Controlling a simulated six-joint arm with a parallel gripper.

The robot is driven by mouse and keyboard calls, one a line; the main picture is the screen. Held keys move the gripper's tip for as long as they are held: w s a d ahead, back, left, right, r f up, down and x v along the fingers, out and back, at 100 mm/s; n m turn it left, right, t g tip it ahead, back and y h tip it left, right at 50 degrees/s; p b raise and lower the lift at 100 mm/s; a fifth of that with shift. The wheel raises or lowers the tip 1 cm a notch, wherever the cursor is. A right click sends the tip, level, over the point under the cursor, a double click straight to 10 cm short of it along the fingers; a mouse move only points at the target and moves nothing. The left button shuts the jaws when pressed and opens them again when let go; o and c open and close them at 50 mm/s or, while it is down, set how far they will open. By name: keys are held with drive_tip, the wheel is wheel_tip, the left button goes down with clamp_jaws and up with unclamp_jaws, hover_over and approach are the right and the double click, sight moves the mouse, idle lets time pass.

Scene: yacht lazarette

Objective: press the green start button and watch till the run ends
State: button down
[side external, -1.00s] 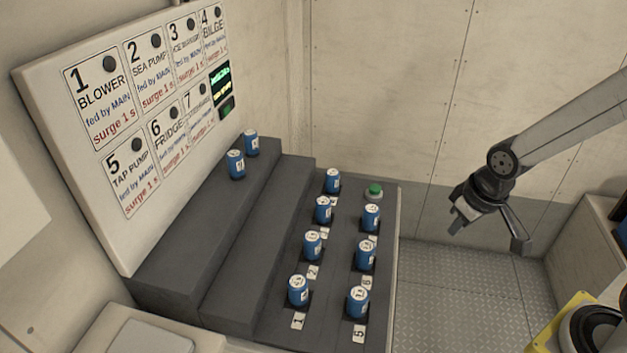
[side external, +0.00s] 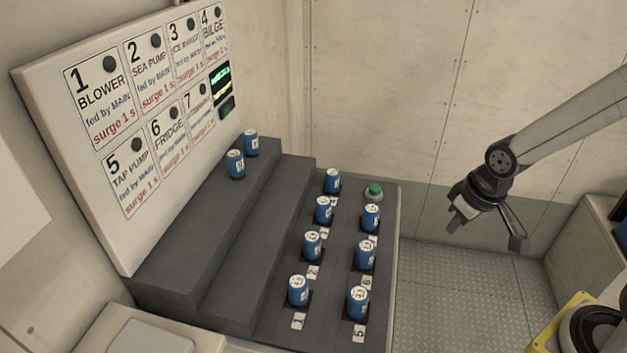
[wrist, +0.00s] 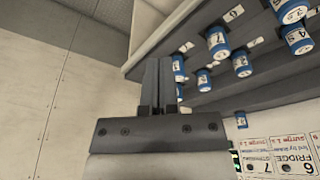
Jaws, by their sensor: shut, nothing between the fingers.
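The green start button (side external: 374,190) stands on a grey base at the back right of the lower step, behind the blue cans. My gripper (side external: 458,222) hangs in the air to the right of the button, clear of it and of the stand. Its fingers are together and empty, as the wrist view (wrist: 158,82) also shows. The board of numbered cards (side external: 150,110) leans at the left, with dark round knobs on the cards. A small display (side external: 221,84) on its right edge shows green and yellow lines too small to read.
Several blue cans stand in two rows on numbered spots of the lower step (side external: 275,325), such as can 5 (side external: 358,301). Two more cans (side external: 236,165) stand on the top step. Free space lies over the metal floor (side external: 470,300). A yellow-edged item (side external: 560,325) sits at lower right.

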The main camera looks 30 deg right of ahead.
sight(378, 188)
drive_tip(key=w+d+n+t, duration=0.2)
drive_tip(key=w+n+t, duration=0.1)
drive_tip(key=w, duration=1)
drive_tip(key=w+d+n+t, duration=0.3)
drive_tip(key=w+n, duration=0.2)
drive_tip(key=w, duration=0.8)
drive_tip(key=shift+w+d+f, duration=0.25)
drive_tip(key=shift+w+d, duration=0.1)
drive_tip(key=shift+f, duration=0.1)
drive_tip(key=shift+f, duration=4.3)
drive_tip(key=shift+f, duration=0.9)
drive_tip(key=shift+r, duration=0.85)
